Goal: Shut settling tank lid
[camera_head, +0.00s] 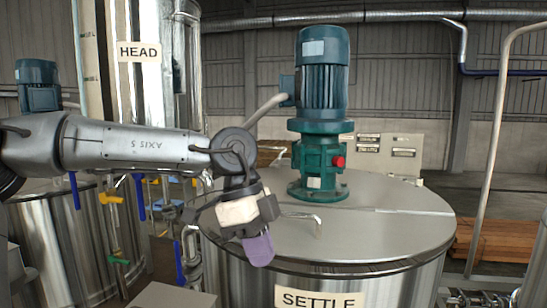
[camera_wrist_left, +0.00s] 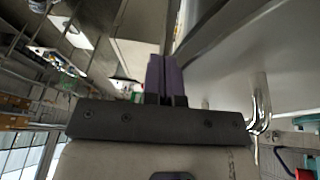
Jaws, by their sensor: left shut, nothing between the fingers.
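The settling tank (camera_head: 420,283) is a steel drum with a "SETTLE" label on its front. Its lid (camera_head: 370,237) is the front part of the round top, bounded by a straight seam, and looks flat and level with the rest. A bent metal handle (camera_head: 303,217) stands on the lid; a bent metal bar, probably this handle, also shows in the left wrist view (camera_wrist_left: 262,108). My left gripper (camera_head: 258,250) is at the lid's front-left, pointing down, its purple fingers together and empty in the left wrist view (camera_wrist_left: 161,78). It covers part of the lid edge; contact is unclear. My right gripper is not visible.
A green motor (camera_head: 322,80) stands on the tank top behind the lid. The "HEAD" tank (camera_head: 140,85) rises at the left. Pipes and valves with blue and yellow handles crowd the space between tanks. A pale upright pipe (camera_head: 487,170) stands at the right.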

